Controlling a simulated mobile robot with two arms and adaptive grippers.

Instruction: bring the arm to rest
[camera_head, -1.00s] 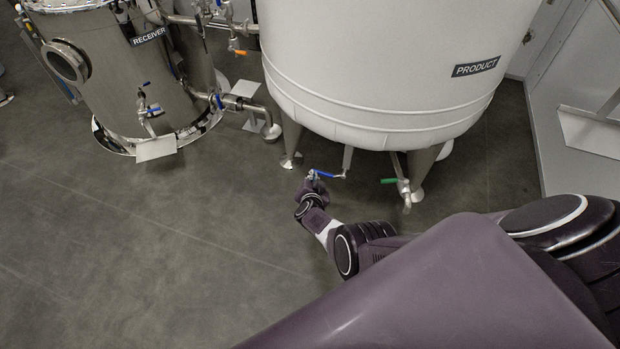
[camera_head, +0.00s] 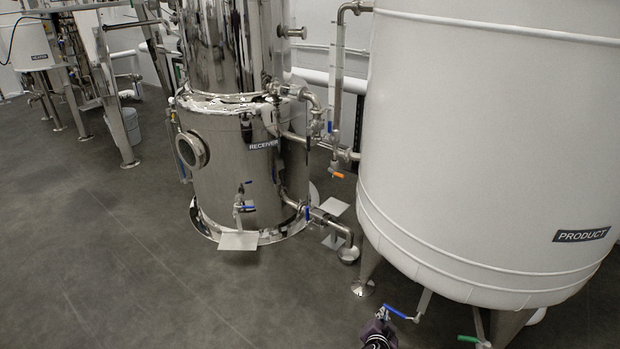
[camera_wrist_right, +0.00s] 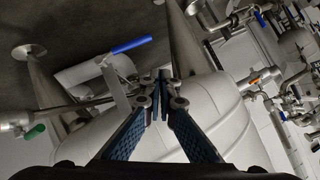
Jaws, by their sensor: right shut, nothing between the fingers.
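My right gripper (camera_head: 380,326) shows at the bottom edge of the head view, with a bit of my dark purple arm below it. In the right wrist view the same gripper (camera_wrist_right: 163,80) has its fingertips together with nothing between them. It is close to the blue valve handle (camera_head: 398,312) under the white PRODUCT tank (camera_head: 480,130). The blue handle (camera_wrist_right: 131,46) also shows beyond the fingers in the wrist view; whether they touch is not clear. My left gripper is in neither view.
A green valve handle (camera_head: 468,338) is to the right under the tank. The steel RECEIVER tank (camera_head: 240,185) stands left of it, with pipes and an orange-handled valve (camera_head: 337,175) between. A bucket (camera_head: 124,124) stands far left. The floor (camera_head: 110,250) at left is clear.

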